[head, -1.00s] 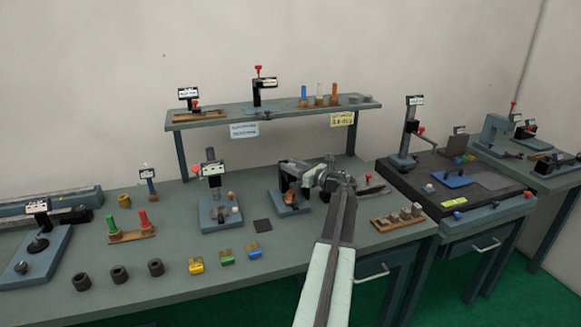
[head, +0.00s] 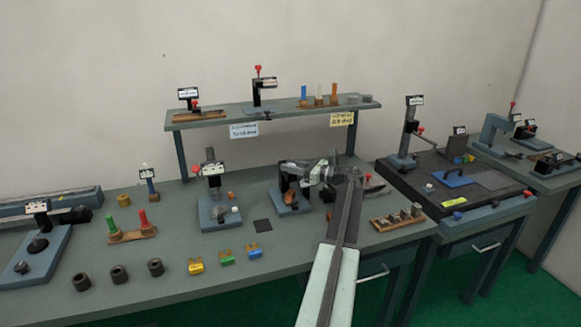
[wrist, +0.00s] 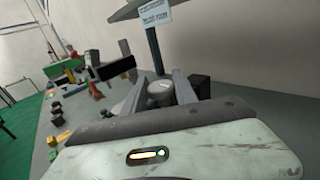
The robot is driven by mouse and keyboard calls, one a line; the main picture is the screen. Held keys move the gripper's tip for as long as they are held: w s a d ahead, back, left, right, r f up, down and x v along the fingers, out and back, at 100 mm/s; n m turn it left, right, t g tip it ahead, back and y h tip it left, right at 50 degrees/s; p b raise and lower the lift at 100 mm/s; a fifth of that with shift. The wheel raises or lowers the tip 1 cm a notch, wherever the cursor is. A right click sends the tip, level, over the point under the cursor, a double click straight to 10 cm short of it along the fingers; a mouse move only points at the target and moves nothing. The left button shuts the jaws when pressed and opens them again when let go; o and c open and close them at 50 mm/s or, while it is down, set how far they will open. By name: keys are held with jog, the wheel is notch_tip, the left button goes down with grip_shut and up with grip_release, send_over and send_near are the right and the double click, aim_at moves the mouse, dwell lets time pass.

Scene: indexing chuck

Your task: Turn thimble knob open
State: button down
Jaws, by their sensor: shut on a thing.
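The thimble knob (wrist: 160,90) shows in the wrist view as a pale grey cylinder between my two fingers. My gripper (wrist: 162,98) is shut on it. In the head view my gripper (head: 316,172) reaches in from the right at a dark fixture on a blue base plate (head: 289,202). I cannot read any marks on the knob.
A wooden block with several grey pieces (head: 398,219) lies right of my arm. A stand on a blue base (head: 217,215) is to the left. The raised shelf (head: 225,115) spans behind.

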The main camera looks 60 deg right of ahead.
jog(key=c, duration=1)
grip_release()
jog(key=shift+c, duration=0.2)
jog(key=s, duration=0.7)
jog(key=shift+s+d, duration=0.25)
jog(key=shift+s, duration=0.15)
